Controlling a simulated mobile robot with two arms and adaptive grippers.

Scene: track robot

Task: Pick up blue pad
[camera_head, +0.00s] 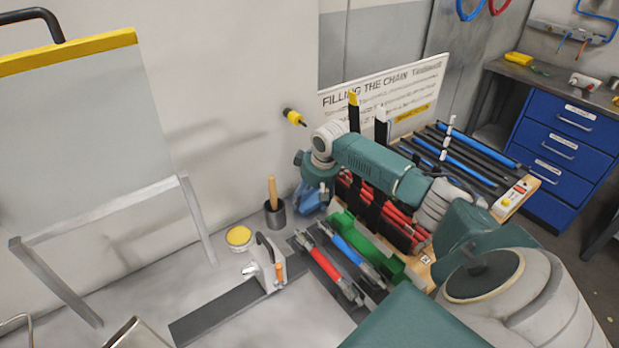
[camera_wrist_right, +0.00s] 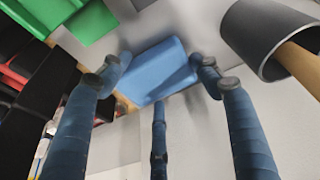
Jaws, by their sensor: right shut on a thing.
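The blue pad (camera_wrist_right: 155,70) is a light blue block in the right wrist view, between the fingers of my right gripper (camera_wrist_right: 163,78). The fingers are dark blue with grey tips and are shut on the pad from both sides. In the head view my right gripper (camera_head: 309,197) points down near the wall, behind the green holder. There the pad is hard to tell apart from the blue fingers. My left gripper is not in view.
Close by stand a dark cup (camera_head: 275,219) with a wooden handle in it, a yellow-topped tin (camera_head: 239,238) and a green holder (camera_head: 365,247). Red and blue rod tools lie in front. A sign board (camera_head: 430,85) and rod rack stand to the right.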

